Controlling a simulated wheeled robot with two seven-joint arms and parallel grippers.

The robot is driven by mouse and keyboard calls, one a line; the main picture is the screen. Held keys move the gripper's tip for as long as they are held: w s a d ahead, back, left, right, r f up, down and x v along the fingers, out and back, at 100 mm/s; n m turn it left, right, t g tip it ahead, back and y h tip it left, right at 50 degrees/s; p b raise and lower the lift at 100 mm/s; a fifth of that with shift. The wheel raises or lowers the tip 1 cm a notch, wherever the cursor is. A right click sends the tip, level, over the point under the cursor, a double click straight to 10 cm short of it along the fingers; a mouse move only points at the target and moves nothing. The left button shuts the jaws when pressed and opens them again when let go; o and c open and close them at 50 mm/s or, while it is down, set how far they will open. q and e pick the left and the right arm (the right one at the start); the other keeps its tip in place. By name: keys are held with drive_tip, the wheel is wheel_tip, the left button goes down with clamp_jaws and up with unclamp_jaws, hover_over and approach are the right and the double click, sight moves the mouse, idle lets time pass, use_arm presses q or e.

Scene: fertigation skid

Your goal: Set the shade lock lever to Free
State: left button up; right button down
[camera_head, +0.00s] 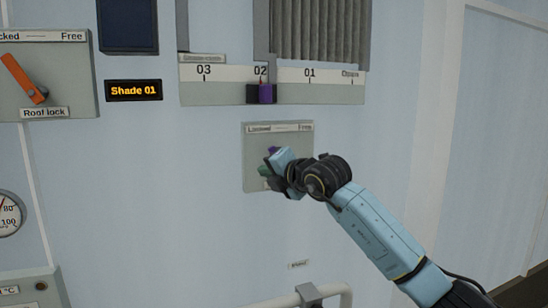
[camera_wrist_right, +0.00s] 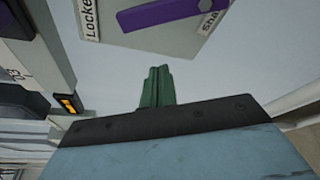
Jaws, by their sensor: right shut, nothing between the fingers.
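The shade lock plate (camera_head: 251,175) is on the wall, labelled Locked at left and Free at right. Its purple lever (camera_head: 273,150) is mostly hidden behind my gripper in the head view. In the right wrist view the purple lever (camera_wrist_right: 165,13) crosses the plate (camera_wrist_right: 140,40), its free end towards the word Locked. My left gripper is not in view.
Above is a shade scale (camera_head: 220,92) with a purple pointer (camera_head: 265,94) near 02. A display (camera_head: 133,90) reads Shade 01. A roof lock plate (camera_head: 70,75) with an orange lever (camera_head: 22,78) is at left. A pale rail (camera_head: 325,291) is below.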

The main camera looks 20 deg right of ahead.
drive_tip(key=w+d+p, duration=0.1)
drive_tip(key=w+r, duration=0.1)
drive_tip(key=d+p, duration=0.1)
drive_tip(key=shift+w+d+r+p, duration=0.25)
drive_tip(key=shift+w+d+p, duration=0.05)
drive_tip(key=shift+w, duration=0.1)
drive_tip(key=shift+d, duration=0.1)
drive_tip(key=shift+r+m+b, duration=0.1)
drive_tip(key=shift+m+b, duration=0.2)
drive_tip(key=shift+b, duration=0.1)
